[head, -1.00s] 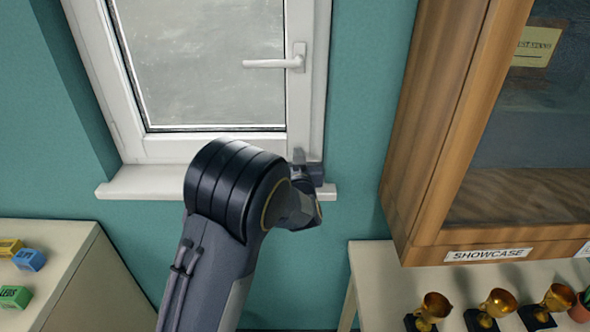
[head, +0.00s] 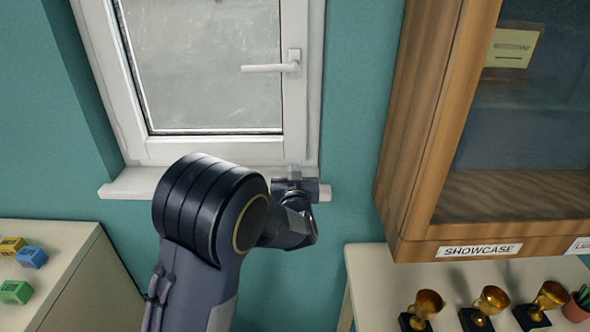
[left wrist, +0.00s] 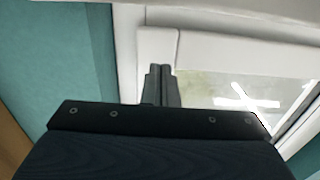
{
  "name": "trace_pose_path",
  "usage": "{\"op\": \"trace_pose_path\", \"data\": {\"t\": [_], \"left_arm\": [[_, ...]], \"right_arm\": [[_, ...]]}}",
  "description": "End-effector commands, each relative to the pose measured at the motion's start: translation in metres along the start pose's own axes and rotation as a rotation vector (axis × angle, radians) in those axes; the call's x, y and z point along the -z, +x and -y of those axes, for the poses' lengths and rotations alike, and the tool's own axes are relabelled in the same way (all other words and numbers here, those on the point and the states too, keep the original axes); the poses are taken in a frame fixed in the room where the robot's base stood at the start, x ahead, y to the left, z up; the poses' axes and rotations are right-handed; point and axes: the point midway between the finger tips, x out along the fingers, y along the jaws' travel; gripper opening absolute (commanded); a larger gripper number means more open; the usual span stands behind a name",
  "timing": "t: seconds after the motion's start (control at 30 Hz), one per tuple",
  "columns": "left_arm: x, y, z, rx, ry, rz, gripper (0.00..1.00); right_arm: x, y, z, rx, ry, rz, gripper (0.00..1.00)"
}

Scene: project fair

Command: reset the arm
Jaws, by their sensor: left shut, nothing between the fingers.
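My left arm rises from the bottom of the head view, and its wrist and gripper (head: 297,186) are by the right end of the white window sill. The fingers are small and partly hidden by the wrist in that view. In the left wrist view the left gripper (left wrist: 161,84) shows its two dark fingers together, shut and empty, with the white window frame behind them. My right gripper is in neither view.
A closed white window (head: 293,110) with a handle (head: 272,68) is behind the arm. A wooden showcase (head: 425,130) is to the right, above a table (head: 375,275) with several gold trophies. A cabinet (head: 65,240) with coloured blocks is at left.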

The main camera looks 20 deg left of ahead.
Motion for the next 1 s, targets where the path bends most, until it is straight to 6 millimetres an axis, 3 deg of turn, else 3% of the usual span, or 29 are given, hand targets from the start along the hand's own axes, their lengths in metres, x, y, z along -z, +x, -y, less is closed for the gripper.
{"op": "trace_pose_path", "data": {"t": [0.4,0.57,0.77,0.87,1.0], "left_arm": [[-0.001,-0.065,0.001,-0.003,-0.002,0.000,0.00],[-0.002,-0.074,0.003,-0.009,-0.014,0.018,0.00],[-0.015,-0.087,0.024,-0.133,-0.193,0.249,0.00],[-0.017,-0.115,0.035,-0.256,-0.313,0.414,0.00],[-0.013,-0.175,0.052,-0.419,-0.398,0.615,0.00]], "right_arm": [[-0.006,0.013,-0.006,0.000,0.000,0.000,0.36],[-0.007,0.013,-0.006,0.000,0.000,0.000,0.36],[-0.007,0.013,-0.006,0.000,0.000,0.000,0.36],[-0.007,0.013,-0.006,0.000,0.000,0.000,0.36],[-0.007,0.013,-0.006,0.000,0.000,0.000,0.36]]}}
